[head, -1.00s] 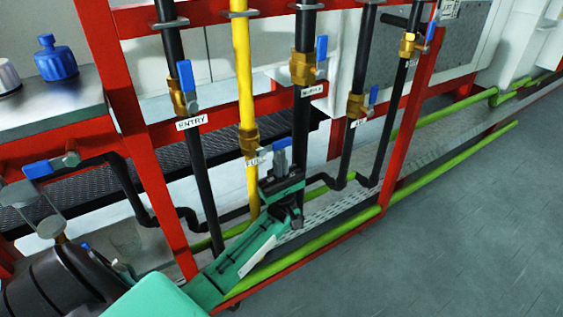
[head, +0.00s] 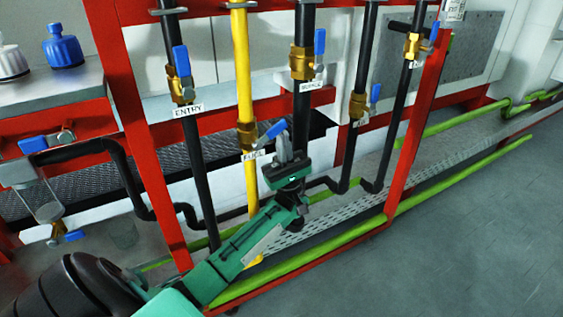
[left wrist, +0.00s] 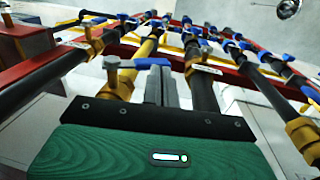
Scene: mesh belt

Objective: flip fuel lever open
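The fuel lever (head: 272,130) is a blue handle on a brass valve (head: 247,136) on the yellow pipe, above the FUEL label. It slants up and to the right, away from the pipe. My left gripper (head: 284,145) is just right of the lever and slightly below it. In the left wrist view its two grey fingers (left wrist: 160,88) lie close together, with the blue lever (left wrist: 152,63) across their tips. They look shut with nothing clearly between them; exact contact is hard to tell. My right gripper is not in view.
Black pipes with blue-handled valves stand on both sides, including the ENTRY valve (head: 180,80) on the left and another valve (head: 303,62) on the right. A red frame post (head: 138,130) rises left. Open floor (head: 470,220) lies to the right.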

